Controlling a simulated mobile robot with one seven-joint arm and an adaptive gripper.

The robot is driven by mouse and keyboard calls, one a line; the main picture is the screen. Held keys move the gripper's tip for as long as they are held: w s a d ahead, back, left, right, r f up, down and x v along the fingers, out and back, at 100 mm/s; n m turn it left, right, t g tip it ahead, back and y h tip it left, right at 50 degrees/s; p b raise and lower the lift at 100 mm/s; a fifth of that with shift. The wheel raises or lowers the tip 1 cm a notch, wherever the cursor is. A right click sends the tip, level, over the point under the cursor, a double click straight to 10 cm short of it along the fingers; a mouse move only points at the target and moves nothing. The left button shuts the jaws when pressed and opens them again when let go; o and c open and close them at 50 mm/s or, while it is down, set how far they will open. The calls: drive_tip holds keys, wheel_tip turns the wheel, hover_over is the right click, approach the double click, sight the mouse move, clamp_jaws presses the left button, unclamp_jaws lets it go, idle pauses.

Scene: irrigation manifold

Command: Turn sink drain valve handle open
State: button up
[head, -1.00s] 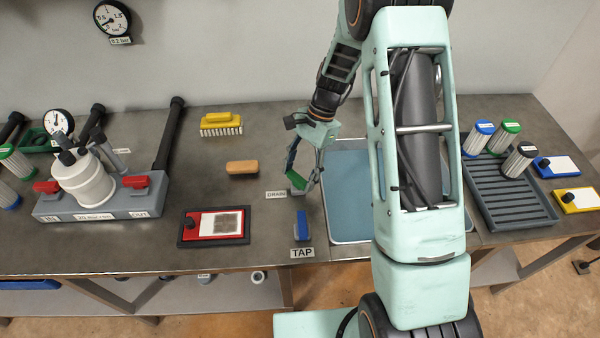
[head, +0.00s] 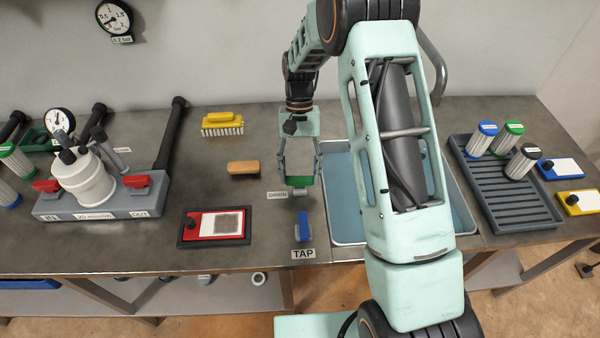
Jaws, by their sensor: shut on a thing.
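The drain valve handle (head: 300,181) is green and lies crosswise, left to right, beside the sink's left edge. The DRAIN label (head: 277,195) is just left of and below it. My gripper (head: 300,177) reaches down over the handle, with one finger at each end of it, and is shut on it. The fingers hide the handle's ends. The blue tap handle (head: 303,226) stands nearer the front edge by the TAP label (head: 303,254). The sink (head: 345,238) is partly hidden behind my arm.
A red clipboard-like tray (head: 215,224) lies at front left, and the filter housing (head: 88,185) is farther left. A grey rack (head: 505,190) stands right.

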drive_tip(key=shift+n, duration=0.4)
drive_tip(key=o, duration=1.2)
drive_tip(key=shift+c, duration=0.2)
drive_tip(key=v, duration=1.2)
drive_tip(key=shift+a, duration=0.15)
drive_tip(key=shift+r, duration=0.1)
